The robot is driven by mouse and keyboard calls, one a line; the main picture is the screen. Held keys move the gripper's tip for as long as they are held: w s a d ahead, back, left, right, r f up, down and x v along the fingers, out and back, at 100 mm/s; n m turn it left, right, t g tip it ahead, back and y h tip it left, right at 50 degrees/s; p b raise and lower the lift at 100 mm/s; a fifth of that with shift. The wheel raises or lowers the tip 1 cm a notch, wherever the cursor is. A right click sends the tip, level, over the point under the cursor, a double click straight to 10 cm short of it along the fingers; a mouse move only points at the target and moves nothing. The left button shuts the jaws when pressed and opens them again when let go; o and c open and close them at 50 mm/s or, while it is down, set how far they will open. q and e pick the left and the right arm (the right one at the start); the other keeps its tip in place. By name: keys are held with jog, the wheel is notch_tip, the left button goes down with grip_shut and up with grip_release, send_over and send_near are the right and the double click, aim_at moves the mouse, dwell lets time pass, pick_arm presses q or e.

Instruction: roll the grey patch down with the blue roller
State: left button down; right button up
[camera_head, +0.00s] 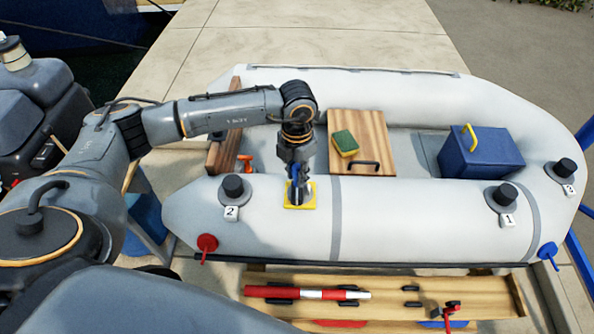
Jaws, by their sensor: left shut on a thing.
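My left gripper (298,182) points down at the near tube of the white inflatable boat (400,220), directly over a yellow square (311,203). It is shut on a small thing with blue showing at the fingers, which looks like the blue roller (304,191). Most of the roller is hidden by the fingers, and I cannot tell whether it touches the surface. The grey patch cannot be made out clearly; the gripper covers the middle of the yellow square. My right gripper is not in view.
A black valve labelled 2 (232,187) stands left of the gripper; valve 1 (504,195) is farther right. A wooden board (372,135) with a sponge (345,142) and a blue box (480,152) are inside the boat. A wooden tray (390,308) with a red-white tube lies in front.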

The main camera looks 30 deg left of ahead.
pick_arm(q)
jog(key=shift+w+a+b, duration=0.15)
jog(key=shift+w+b, duration=0.1)
jog(key=shift+b, duration=0.05)
jog(key=shift+w+a, duration=0.15)
jog(key=shift+w, duration=0.1)
dwell(0.4)
jog(key=shift+w+r+p, duration=0.1)
jog(key=shift+r+p, duration=0.45)
jog(key=shift+r, duration=0.3)
jog(key=shift+r+p, duration=1.5)
jog(key=shift+r, duration=1.2)
